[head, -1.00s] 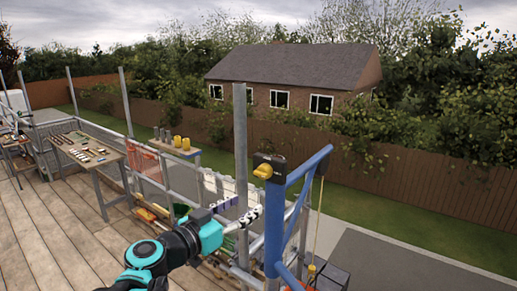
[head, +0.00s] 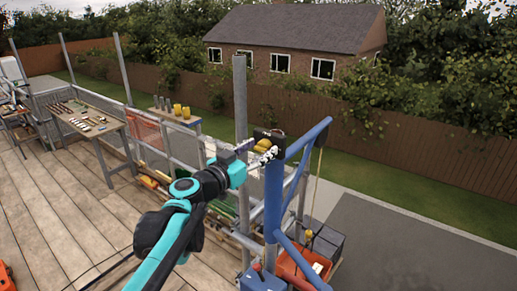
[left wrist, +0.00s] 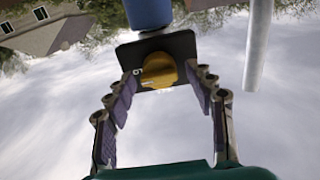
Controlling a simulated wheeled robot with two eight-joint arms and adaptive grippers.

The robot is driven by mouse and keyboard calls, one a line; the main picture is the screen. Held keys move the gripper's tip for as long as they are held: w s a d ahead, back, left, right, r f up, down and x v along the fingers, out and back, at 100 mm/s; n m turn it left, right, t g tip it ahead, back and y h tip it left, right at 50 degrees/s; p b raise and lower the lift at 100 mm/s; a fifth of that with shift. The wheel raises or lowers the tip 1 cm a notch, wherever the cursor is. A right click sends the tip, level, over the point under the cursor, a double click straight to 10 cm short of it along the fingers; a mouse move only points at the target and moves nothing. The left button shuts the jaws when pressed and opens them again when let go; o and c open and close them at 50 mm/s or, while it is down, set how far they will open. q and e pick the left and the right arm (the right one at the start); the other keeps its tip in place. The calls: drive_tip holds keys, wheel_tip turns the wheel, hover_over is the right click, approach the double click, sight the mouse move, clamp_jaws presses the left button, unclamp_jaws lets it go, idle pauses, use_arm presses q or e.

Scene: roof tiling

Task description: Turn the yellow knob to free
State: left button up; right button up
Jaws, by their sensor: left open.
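The yellow knob (head: 262,144) sits on a black box (head: 276,136) fixed to the top of a blue post in the head view. In the left wrist view the yellow knob (left wrist: 158,70) shows on its black plate (left wrist: 182,46), with a small white mark beside the knob. My left gripper (head: 262,155) is at the knob's front. In the left wrist view my left gripper (left wrist: 161,85) is open, with one finger on each side of the knob. I cannot tell whether the fingers touch it. My right gripper is not in view.
The blue frame (head: 275,200) stands right beside my left gripper. A grey upright pole (head: 240,100) rises just behind it. An orange bin (head: 300,265) and dark boxes (head: 326,245) are below. A workbench (head: 85,120) with tools stands at left on the wooden deck.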

use_arm(q)
drive_tip(key=c, duration=1.1)
drive_tip(key=shift+c, duration=0.2)
drive_tip(key=n+b, duration=0.1)
drive_tip(key=n, duration=0.3)
drive_tip(key=shift+a+n, duration=0.1)
drive_tip(key=shift+n, duration=0.3)
drive_tip(key=n+b, duration=0.1)
drive_tip(key=n, duration=0.3)
drive_tip(key=shift+f+n, duration=0.1)
drive_tip(key=shift+n, duration=0.2)
drive_tip(key=n+b, duration=0.1)
drive_tip(key=n, duration=0.3)
drive_tip(key=shift+w+a, duration=0.1)
drive_tip(key=shift+f+n+b, duration=0.1)
drive_tip(key=shift+n+b, duration=0.4)
drive_tip(key=shift+n, duration=1.8)
